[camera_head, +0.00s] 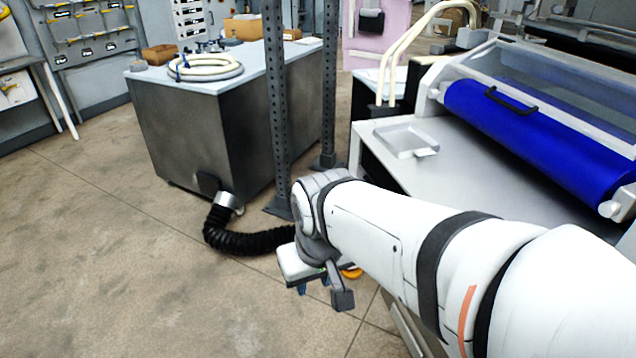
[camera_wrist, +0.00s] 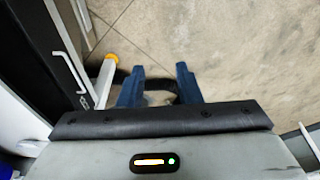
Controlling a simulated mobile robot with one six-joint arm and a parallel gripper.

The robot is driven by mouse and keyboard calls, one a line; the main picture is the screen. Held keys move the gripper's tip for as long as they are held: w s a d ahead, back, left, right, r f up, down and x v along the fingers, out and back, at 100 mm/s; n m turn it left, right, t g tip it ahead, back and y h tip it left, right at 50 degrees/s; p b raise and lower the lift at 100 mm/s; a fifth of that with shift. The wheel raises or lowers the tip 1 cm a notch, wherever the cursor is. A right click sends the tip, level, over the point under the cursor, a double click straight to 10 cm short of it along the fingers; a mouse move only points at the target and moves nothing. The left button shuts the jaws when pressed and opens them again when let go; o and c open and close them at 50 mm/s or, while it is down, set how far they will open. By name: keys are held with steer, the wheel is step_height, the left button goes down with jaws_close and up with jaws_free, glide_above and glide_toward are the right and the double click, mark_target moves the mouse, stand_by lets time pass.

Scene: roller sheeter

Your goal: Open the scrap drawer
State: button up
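A dark front panel (camera_wrist: 35,50) with a pale bar handle (camera_wrist: 70,72) stands at the left of the wrist view. It may be the scrap drawer's front; I see no label. My gripper's two blue fingers (camera_wrist: 159,84) point away from the wrist with a clear gap between them. Nothing is held between them; part of a black hose shows beyond. The handle is left of the fingers, apart from them. In the head view my gripper (camera_head: 313,285) hangs low over the floor, left of the machine. My arm hides the machine's lower front there.
A pale bar with an orange end (camera_wrist: 112,58) lies between handle and fingers. A black hose (camera_head: 245,240) runs from a grey cabinet (camera_head: 215,135). A perforated post (camera_head: 276,110) stands behind my gripper. The machine's blue roller (camera_head: 540,125) is right; open floor (camera_head: 110,260) is left.

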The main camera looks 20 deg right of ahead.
steer(key=w+d+f+n+g+h+b, duration=0.2)
steer(key=w+d+f+n+h+b, duration=0.55)
steer(key=w+d+f+n, duration=0.8)
steer(key=w+d+f+n+g+h+b, duration=0.2)
steer(key=w+d+f+n+h+b, duration=0.5)
steer(key=w+d+f+n, duration=0.85)
steer(key=s+d+f+n, duration=0.1)
steer(key=d, duration=0.1)
steer(key=s+d+n, duration=0.1)
steer(key=d, duration=0.1)
steer(key=s+d+f+n+h, duration=0.1)
steer(key=s+d+n, duration=0.1)
steer(key=shift+s+d+f, duration=0.1)
steer(key=shift+f, duration=0.2)
steer(key=shift+c, duration=0.3)
jaws_close()
